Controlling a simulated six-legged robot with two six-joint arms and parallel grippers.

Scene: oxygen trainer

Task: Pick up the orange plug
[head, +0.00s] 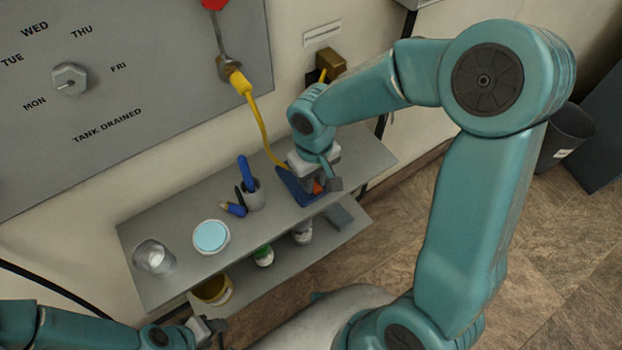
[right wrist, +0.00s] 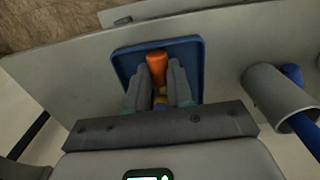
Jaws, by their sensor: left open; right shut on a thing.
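The orange plug (right wrist: 156,60) lies in the blue tray (right wrist: 190,50), between the fingertips of my right gripper (right wrist: 159,78) in the right wrist view. The right gripper is shut on the plug. In the head view a small orange part of the plug (head: 318,187) shows below my right gripper (head: 322,182), and the blue tray (head: 289,182) is partly covered by it. A yellow piece shows deeper between the fingers in the right wrist view. My left gripper (head: 213,328) is open at the lower left of the head view, away from the plug.
A yellow cable (head: 258,125) hangs from the wall panel (head: 150,60) beside my right arm.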

